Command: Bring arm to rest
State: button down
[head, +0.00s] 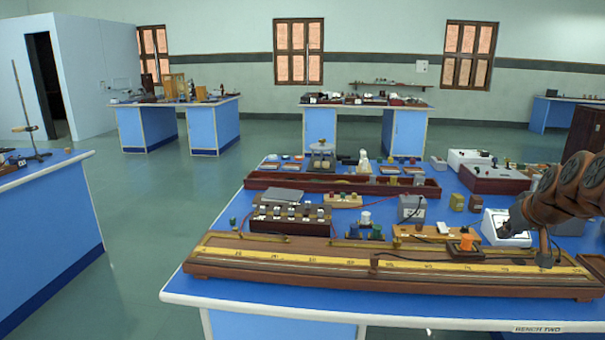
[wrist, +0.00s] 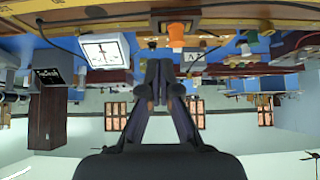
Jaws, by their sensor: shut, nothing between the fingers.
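My gripper (head: 506,229) reaches in from the right in the head view, over the right part of the near blue bench (head: 260,316). In the wrist view my gripper (wrist: 160,68) has its fingers drawn together with nothing between them. That view is upside down. A white dial meter (head: 497,236) is right by the fingertips in the head view and also shows in the wrist view (wrist: 103,49). I cannot tell whether they touch. An orange knob (head: 466,241) stands left of the gripper; it also shows in the wrist view (wrist: 176,36).
A long wooden metre bridge (head: 330,280) lies along the near bench edge. Several boxes, jars and a long red-brown tray (head: 340,185) crowd the bench behind it. Other blue benches (head: 50,220) stand left and behind. The floor (head: 150,230) between them is clear.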

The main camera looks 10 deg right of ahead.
jog(key=s+a+f+n+g+y, duration=0.1)
jog(key=s+a+f, duration=0.15)
jog(key=a, duration=0.75)
jog(key=s+a+f+n+g+y, duration=0.1)
jog(key=a+f+g, duration=0.15)
jog(key=a, duration=0.65)
jog(key=s+a+f+n+g+y, duration=0.1)
jog(key=s+a+f+y, duration=0.15)
jog(key=a, duration=0.75)
jog(key=s+a+f+g+h, duration=0.1)
jog(key=s+a+f+g, duration=0.2)
jog(key=s, duration=0.5)
jog(key=s+a+f+g, duration=0.1)
jog(key=s+a+f, duration=0.1)
jog(key=s+a, duration=0.5)
jog(key=s+a+f+g+h, duration=0.1)
jog(key=s+a+f+g, duration=0.15)
jog(key=s, duration=0.75)
notch_tip(320, 180, up, 16)
jog(key=w+t+p, duration=0.1)
jog(key=p, duration=1.4)
jog(key=shift+w+d+n+p, duration=0.3)
jog(key=shift+d+n+p, duration=0.1)
jog(key=shift+d, duration=0.05)
jog(key=shift+f, duration=0.1)
